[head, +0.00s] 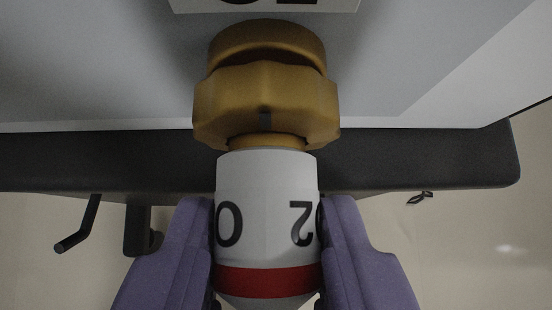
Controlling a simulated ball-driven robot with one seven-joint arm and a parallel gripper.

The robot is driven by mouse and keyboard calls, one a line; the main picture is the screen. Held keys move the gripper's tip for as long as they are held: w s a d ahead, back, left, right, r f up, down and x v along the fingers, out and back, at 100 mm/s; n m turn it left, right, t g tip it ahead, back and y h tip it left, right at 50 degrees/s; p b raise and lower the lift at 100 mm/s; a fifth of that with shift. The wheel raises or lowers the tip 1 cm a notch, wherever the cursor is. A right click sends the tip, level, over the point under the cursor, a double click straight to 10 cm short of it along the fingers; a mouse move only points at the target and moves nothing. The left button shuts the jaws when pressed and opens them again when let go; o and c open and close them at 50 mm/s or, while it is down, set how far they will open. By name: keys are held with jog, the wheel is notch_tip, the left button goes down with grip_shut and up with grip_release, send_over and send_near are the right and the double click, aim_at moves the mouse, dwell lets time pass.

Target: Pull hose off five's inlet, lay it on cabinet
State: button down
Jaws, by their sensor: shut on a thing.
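The hose end (265,190) is a white sleeve with black lettering, "O" and an upside-down "2", and a red band. My gripper (267,225) has purple fingers, one on each side of the white sleeve, shut on it. A brass-coloured fitting with a knurled nut (265,100) sits at the far end of the sleeve, against the grey panel. The sleeve and the brass fitting meet with no gap that I can see. The rest of the hose is hidden below the frame. No number five shows.
A grey-white panel (110,60) fills the top, with part of a label (265,5) at its edge. A dark ledge (420,160) runs across below it. A black crank-like handle (78,230) hangs at left. A small dark item (420,198) lies on the pale floor.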

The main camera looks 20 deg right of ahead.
jog(key=shift+s+a+p, duration=0.15)
jog(key=shift+s+a, duration=0.05)
jog(key=shift+s, duration=0.6)
jog(key=shift+s+a+p, duration=0.1)
jog(key=shift+s+a, duration=0.1)
jog(key=shift+s, duration=0.6)
jog(key=shift+s+a+p, duration=0.15)
jog(key=shift+s+a, duration=0.05)
jog(key=shift+s, duration=0.6)
